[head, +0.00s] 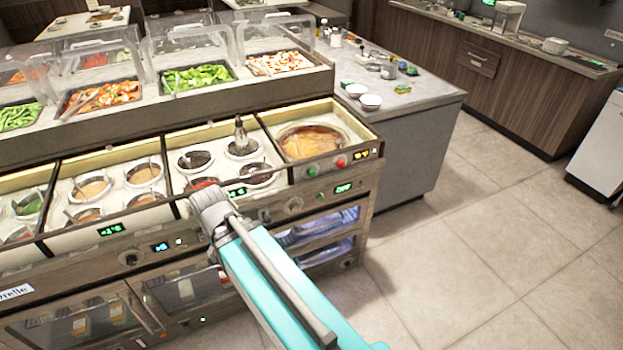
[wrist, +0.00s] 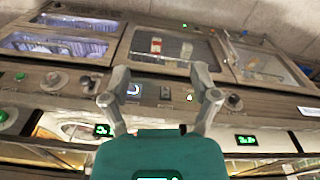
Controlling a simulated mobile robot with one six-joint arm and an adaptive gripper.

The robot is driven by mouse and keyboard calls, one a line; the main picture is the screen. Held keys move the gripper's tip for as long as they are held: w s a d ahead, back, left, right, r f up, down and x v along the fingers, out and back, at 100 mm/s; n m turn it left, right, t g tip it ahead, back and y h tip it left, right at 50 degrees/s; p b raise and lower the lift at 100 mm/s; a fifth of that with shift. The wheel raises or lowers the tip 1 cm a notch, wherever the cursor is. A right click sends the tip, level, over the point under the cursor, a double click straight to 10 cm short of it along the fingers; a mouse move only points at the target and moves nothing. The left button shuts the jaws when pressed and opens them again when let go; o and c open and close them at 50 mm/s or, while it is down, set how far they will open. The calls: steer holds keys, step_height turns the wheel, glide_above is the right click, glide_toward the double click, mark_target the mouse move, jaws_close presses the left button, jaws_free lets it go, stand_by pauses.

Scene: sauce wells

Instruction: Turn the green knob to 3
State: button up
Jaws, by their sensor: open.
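The green knob (head: 312,171) is on the front edge of the sauce counter, below the large orange-brown well at its right end. A red knob (head: 340,163) is just to its right. In the wrist view a green round knob (wrist: 7,118) shows at the left edge, partly cut off. The numbers around the green knob are too small to read. My gripper (head: 206,205) is in front of the counter, left of the green knob and apart from it. In the wrist view my gripper (wrist: 161,80) is open with nothing between its fingers.
A grey knob (head: 293,206) and green displays (head: 344,188) are on the lower panel. Sauce pots with ladles (head: 240,148) are behind the front edge. Glass-fronted cabinets (wrist: 165,48) lie below. The tiled floor (head: 480,240) to the right is clear.

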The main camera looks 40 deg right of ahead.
steer(key=w+d+f+m+t+h+b, duration=0.1)
steer(key=w+d+f+m+t+b, duration=0.1)
steer(key=w+d+f+b, duration=0.3)
steer(key=w+d+f+m+t+h+b, duration=0.1)
steer(key=w+d+f+m+t+b, duration=0.15)
steer(key=d, duration=0.45)
steer(key=m+t+h+b, duration=0.2)
steer(key=t+h+b, duration=0.75)
steer(key=b, duration=1.35)
glide_toward(313, 176)
step_height(313, 176, down, 2)
steer(key=d+t+y, duration=0.1)
steer(key=t+y, duration=0.1)
steer(key=t, duration=0.1)
steer(key=s+d+f+n+t+y+b, duration=0.2)
steer(key=s+f+n+t+y+b, duration=0.1)
steer(key=b, duration=0.4)
steer(key=shift+s+n+t+y+b, duration=0.45)
steer(key=shift+s+t+y, duration=0.2)
steer(key=shift+s+t, duration=0.2)
steer(key=shift+d+r, duration=0.1)
steer(key=shift+p+x, duration=2.75)
steer(key=shift+x, duration=4.05)
steer(key=shift+w, duration=0.1)
steer(key=shift+c, duration=0.3)
